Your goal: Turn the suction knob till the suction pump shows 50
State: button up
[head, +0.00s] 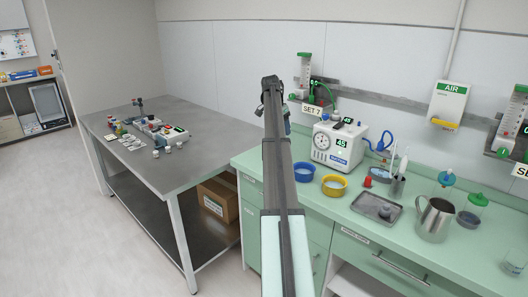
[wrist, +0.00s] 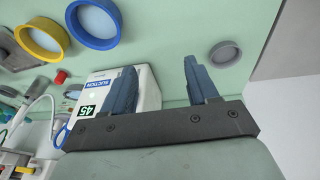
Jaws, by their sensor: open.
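The suction pump (head: 349,158) is a white box with a blue label on the green counter. Its green display (head: 341,143) reads 45. A round face with dark marks (head: 322,142) is on the left of its front; I cannot tell whether this is the suction knob. In the wrist view the pump (wrist: 149,88) shows behind the left finger, with its 45 display (wrist: 87,110) turned sideways. My gripper (wrist: 158,80) is open, its two blue-grey fingers apart with nothing between them. In the head view my gripper (head: 287,120) is left of the pump, mostly hidden by my arm.
A blue bowl (head: 304,178) and a yellow bowl (head: 334,191) stand before the pump. A grey tray (head: 368,203) and a metal jug (head: 433,222) are to the right. A grey round dish (wrist: 225,52) shows in the wrist view. A flowmeter (head: 305,72) hangs above.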

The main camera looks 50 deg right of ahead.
jog(key=w+a+f+n, duration=0.2)
jog(key=a+f, duration=0.6)
jog(key=f, duration=0.1)
jog(key=shift+w+y, duration=0.4)
jog(key=shift+f, duration=0.1)
jog(key=n+t+y, duration=0.3)
jog(key=n+t, duration=0.3)
jog(key=n, duration=1.1)
send_near(327, 115)
jog(key=x, duration=0.9)
jog(key=shift+w+d, duration=0.1)
jog(key=shift+w, duration=0.2)
jog(key=shift+r, duration=0.25)
